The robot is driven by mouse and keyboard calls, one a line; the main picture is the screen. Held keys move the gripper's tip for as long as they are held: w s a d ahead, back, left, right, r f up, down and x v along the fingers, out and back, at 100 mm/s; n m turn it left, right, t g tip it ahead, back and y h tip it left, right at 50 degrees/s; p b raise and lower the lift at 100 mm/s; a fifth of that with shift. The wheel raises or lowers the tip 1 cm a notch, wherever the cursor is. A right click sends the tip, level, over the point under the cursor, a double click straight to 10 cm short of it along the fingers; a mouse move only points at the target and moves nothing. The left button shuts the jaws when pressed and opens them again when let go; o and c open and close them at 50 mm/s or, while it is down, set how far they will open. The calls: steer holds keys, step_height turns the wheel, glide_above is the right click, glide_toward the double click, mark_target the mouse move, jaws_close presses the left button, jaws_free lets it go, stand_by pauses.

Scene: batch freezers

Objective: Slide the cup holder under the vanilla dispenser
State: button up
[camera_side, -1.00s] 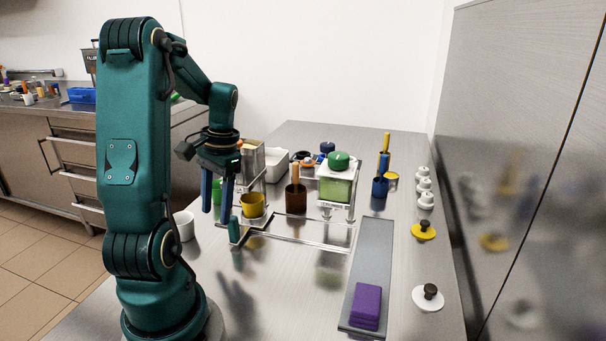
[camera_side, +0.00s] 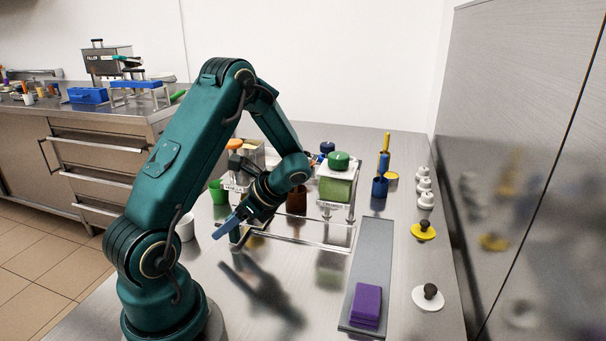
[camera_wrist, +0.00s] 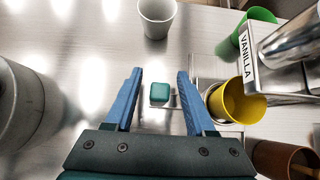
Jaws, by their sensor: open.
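A teal block-like handle (camera_wrist: 160,91) shows between my fingers in the wrist view, at the left end of a thin metal rail. A yellow cup (camera_wrist: 238,101) stands to its right; the holder beneath it is mostly hidden. The dispenser labelled VANILLA (camera_wrist: 246,58) is at upper right, and its label also shows in the side view (camera_side: 232,188). My gripper (camera_wrist: 160,72) is open, blue fingers on either side of the handle in the picture; I cannot tell contact. In the side view my gripper (camera_side: 226,227) points down-left at the rail frame's left end, and my arm hides the yellow cup.
A white cup (camera_wrist: 157,17) stands ahead, a green cup (camera_wrist: 258,18) beyond the dispenser. A brown container (camera_wrist: 283,158) is at lower right. A green-topped dispenser (camera_side: 336,180) stands at the rail's right, and purple blocks (camera_side: 366,305) lie on a grey strip.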

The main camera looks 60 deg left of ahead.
steer(key=shift+x, duration=0.75)
jaws_close()
stand_by(0.9)
